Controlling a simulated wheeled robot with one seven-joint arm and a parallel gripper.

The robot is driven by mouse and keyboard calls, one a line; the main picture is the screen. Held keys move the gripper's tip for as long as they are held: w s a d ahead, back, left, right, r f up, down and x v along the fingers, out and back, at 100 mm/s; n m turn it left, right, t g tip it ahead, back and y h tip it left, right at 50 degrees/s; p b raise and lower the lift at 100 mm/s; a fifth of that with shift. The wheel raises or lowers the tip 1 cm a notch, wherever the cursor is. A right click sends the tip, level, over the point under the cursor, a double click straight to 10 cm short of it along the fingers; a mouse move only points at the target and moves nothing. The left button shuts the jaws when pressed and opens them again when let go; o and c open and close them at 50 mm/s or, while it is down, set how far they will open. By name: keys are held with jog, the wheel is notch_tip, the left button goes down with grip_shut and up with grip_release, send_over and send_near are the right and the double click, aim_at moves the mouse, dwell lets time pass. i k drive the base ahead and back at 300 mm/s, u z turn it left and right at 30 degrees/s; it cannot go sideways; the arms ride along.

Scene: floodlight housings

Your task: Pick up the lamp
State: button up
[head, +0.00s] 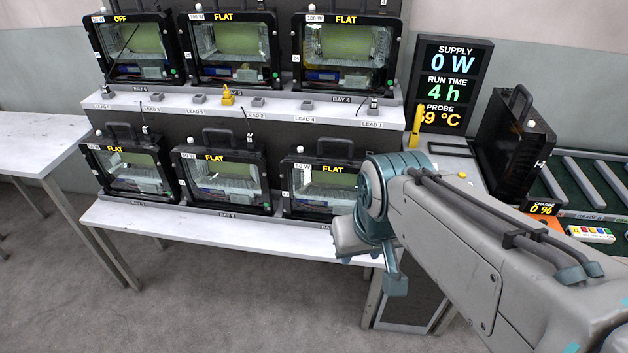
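Several black floodlight lamps with handles stand in two rows. The top row holds a lamp marked OFF (133,50), a FLAT lamp (234,48) and another FLAT lamp (345,52). The lower row holds three FLAT lamps: left (134,174), middle (223,180) and right (318,188). Which lamp is meant cannot be told. My arm's end is in front of the lower right lamp and partly covers it. No fingers show clearly, and nothing held is visible.
The white upper shelf (180,101) carries lead labels, small sockets and a yellow plug (227,95). A lower white bench (200,222) bears the lower row. A sign (449,85) reads SUPPLY 0 W. The floor in front is clear.

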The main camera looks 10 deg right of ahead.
aim_at(319, 183)
jog(key=u, duration=0.6)
jog(key=i, duration=1)
jog(key=z, duration=0.2)
